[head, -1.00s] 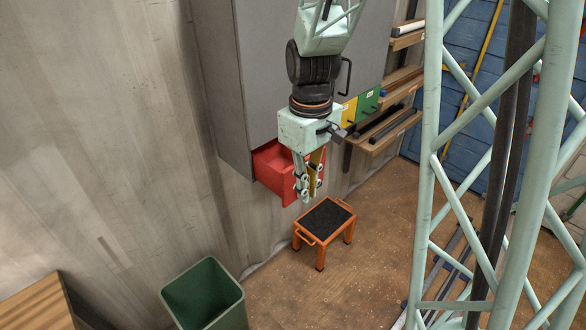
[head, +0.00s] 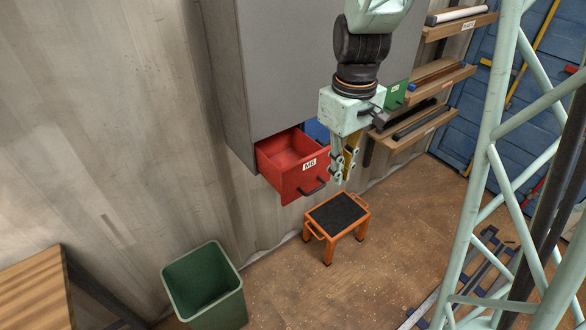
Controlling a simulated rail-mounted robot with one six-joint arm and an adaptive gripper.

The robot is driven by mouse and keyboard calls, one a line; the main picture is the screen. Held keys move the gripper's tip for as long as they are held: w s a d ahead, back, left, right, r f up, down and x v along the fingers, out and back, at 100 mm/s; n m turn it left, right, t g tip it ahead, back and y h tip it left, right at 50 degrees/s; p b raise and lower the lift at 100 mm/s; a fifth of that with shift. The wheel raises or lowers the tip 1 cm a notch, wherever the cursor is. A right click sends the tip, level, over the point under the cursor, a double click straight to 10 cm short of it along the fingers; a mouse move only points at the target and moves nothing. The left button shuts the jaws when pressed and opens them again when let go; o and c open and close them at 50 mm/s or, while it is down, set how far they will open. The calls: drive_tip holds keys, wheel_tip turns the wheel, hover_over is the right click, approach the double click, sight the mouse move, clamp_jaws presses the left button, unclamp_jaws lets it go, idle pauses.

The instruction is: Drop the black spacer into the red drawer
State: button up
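The red drawer (head: 292,162) is pulled open below the grey cabinet. Its front carries an "M6" label and a dark handle. The part of its inside that shows looks empty. My gripper (head: 343,180) points down just right of the drawer front, and its fingers overlap the drawer's right edge in the picture. The fingers are close together and seen partly edge-on, so I cannot tell whether they are open or shut. I cannot make out the black spacer, either in the fingers or elsewhere.
The grey cabinet (head: 280,70) stands above the drawer, with a green drawer (head: 396,95) further right. Wooden shelves (head: 440,78) hold bars and tubes. An orange step stool (head: 337,214) with a black top and a green bin (head: 204,285) stand below. Floor around the stool is clear.

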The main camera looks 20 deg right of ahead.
drive_tip(key=shift+w+a, duration=0.1)
idle(0.3)
drive_tip(key=w+a+p, duration=0.1)
drive_tip(key=w+a, duration=0.2)
drive_tip(key=w, duration=0.6)
drive_tip(key=w+a+p, duration=0.2)
drive_tip(key=w+a, duration=0.2)
drive_tip(key=w, duration=0.5)
wheel_tip(320, 180, down, 7)
drive_tip(key=shift+r, duration=0.15)
idle(0.5)
drive_tip(key=shift+f+p, duration=0.45)
drive_tip(key=shift+f, duration=1.5)
drive_tip(key=shift+w+f, duration=0.25)
drive_tip(key=shift+f, duration=0.15)
drive_tip(key=shift+f+b, duration=0.4)
drive_tip(key=shift+f, duration=0.3)
